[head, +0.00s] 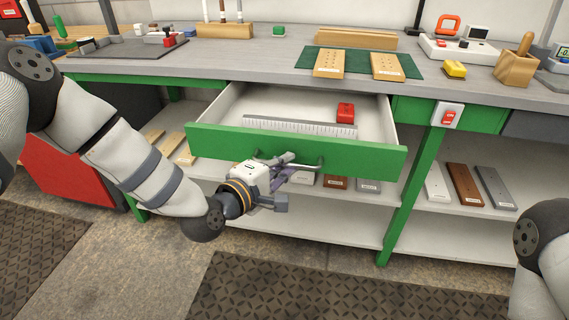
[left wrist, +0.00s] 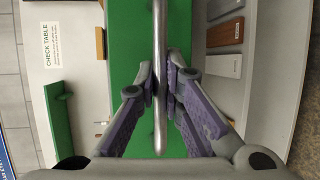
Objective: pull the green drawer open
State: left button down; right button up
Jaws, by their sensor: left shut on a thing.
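The green drawer (head: 360,158) under the workbench stands open, pulled well out from the bench. Its bar handle (head: 312,166) runs along the green front. My left gripper (head: 287,162) is at the handle and shut on it. In the left wrist view the purple-padded fingers of my left gripper (left wrist: 168,90) close on the metal bar handle (left wrist: 160,130) from both sides, with the green drawer front (left wrist: 126,40) behind. A red block (head: 345,112) and a white ruler (head: 300,126) lie inside the drawer. My right gripper is not in view.
The workbench top (head: 270,60) holds a green mat (head: 312,55) with two wooden boards, a yellow block (head: 455,69) and a wooden holder (head: 515,68). A lower shelf (head: 300,216) carries several boards. A red switch (head: 447,116) sits right of the drawer.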

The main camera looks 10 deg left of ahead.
pick_arm(q)
jog(key=c, duration=2)
grip_release()
jog(key=shift+a, duration=0.1)
jog(key=shift+o, duration=0.2)
jog(key=v, duration=1.2)
